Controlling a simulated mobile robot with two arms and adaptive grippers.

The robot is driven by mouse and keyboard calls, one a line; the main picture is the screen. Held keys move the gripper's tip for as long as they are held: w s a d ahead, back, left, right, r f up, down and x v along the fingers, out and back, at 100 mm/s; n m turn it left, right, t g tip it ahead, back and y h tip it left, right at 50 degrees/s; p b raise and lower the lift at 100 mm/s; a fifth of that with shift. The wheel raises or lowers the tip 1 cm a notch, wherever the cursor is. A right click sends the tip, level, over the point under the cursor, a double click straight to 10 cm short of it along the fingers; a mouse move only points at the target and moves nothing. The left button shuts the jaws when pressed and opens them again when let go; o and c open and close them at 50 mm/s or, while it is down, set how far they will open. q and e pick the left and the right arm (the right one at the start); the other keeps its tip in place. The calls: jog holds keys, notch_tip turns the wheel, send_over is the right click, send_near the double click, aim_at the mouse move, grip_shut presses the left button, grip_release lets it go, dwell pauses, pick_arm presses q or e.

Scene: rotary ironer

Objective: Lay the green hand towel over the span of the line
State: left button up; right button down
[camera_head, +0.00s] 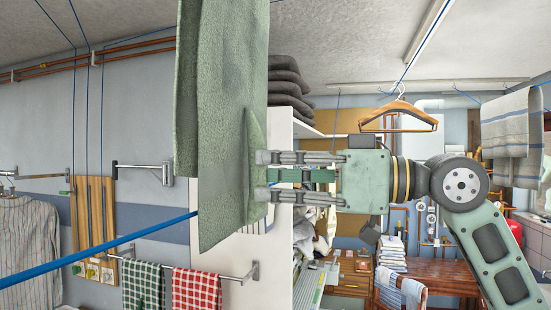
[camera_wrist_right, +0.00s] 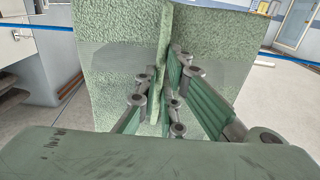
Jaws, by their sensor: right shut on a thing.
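The green hand towel (camera_head: 228,130) hangs upright in the middle of the head view, its upper end cut off by the frame. A second layer shows along its left side. My right gripper (camera_head: 270,176) comes in from the right and is shut on the towel's right side, pinching a fold. The towel fills much of the right wrist view (camera_wrist_right: 115,70), with the pinched fold between the fingers. The blue line (camera_head: 100,248) rises from lower left and disappears behind the towel. It shows on both sides of the towel in the right wrist view (camera_wrist_right: 285,60). My left gripper is out of view.
A wooden hanger (camera_head: 398,118) hangs from a line behind my right arm. A striped towel (camera_head: 510,125) hangs at right. Checked cloths (camera_head: 196,290) hang on a wall rail at lower left. Dark folded cloths (camera_head: 288,85) sit on a white shelf behind the green towel.

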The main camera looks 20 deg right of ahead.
notch_tip(320, 180, down, 6)
jog(key=shift+r+b, duration=0.2)
jog(key=shift+b, duration=0.25)
notch_tip(320, 180, down, 32)
jog(key=b, duration=2.6)
jog(key=shift+r+b, duration=0.15)
jog(key=shift+b, duration=0.25)
jog(key=shift+f, duration=0.2)
jog(key=c, duration=2.4)
grip_release()
jog(key=o, duration=0.6)
jog(key=shift+d+f, duration=0.1)
